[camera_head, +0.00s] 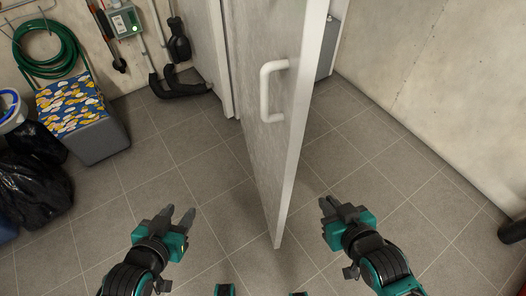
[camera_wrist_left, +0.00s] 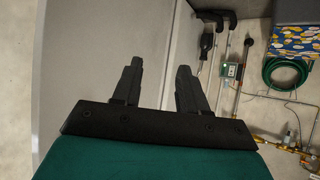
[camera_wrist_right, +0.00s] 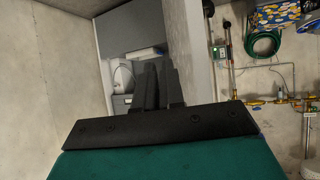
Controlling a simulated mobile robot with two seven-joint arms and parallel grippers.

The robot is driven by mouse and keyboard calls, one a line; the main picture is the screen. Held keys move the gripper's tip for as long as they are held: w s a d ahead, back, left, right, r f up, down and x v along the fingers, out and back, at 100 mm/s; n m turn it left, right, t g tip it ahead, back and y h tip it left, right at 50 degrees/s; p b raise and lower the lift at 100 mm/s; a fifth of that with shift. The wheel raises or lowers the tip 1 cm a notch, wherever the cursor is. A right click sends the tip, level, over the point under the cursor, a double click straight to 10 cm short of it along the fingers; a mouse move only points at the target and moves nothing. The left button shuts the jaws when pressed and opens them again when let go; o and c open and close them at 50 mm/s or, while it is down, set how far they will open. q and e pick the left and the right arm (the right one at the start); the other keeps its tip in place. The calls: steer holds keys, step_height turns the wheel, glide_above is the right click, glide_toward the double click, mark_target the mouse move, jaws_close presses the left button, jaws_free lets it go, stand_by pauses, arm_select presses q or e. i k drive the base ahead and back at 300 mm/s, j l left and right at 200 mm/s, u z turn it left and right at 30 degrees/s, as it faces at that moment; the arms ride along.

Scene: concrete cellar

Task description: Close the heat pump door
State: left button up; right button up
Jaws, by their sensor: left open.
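The heat pump door (camera_head: 262,110) is a tall grey panel with a white edge. It stands wide open and juts towards me between my two arms. Its white bar handle (camera_head: 265,92) is on the face seen in the head view. My left gripper (camera_head: 181,211) is open and empty, low to the left of the door and apart from it. My right gripper (camera_head: 328,204) is shut and empty, to the right of the door's free edge, also apart. In the right wrist view, the open grey cabinet (camera_wrist_right: 117,38) shows a white rounded part inside. The head view mostly hides the cabinet behind the door.
A grey box with a patterned top (camera_head: 82,140) stands at the left, beside black bags (camera_head: 32,190). A green hose (camera_head: 45,50) and a control box (camera_head: 124,22) hang on the back wall. A concrete wall (camera_head: 440,80) bounds the right. Tiled floor is clear on both sides of the door.

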mark_target(276, 44)
steer(key=j+z, duration=0.1)
steer(key=z, duration=0.7)
steer(key=i+j+z, duration=0.1)
steer(key=j+z, duration=0.95)
steer(key=j, duration=0.2)
steer(key=k+j+z, duration=0.2)
steer(key=j, duration=0.2)
steer(key=k+j, duration=0.1)
steer(key=j, duration=0.3)
steer(key=k+j, duration=0.1)
steer(key=j, duration=0.8)
steer(key=k+j+z, duration=0.1)
steer(key=j, duration=0.3)
steer(key=k, duration=0.05)
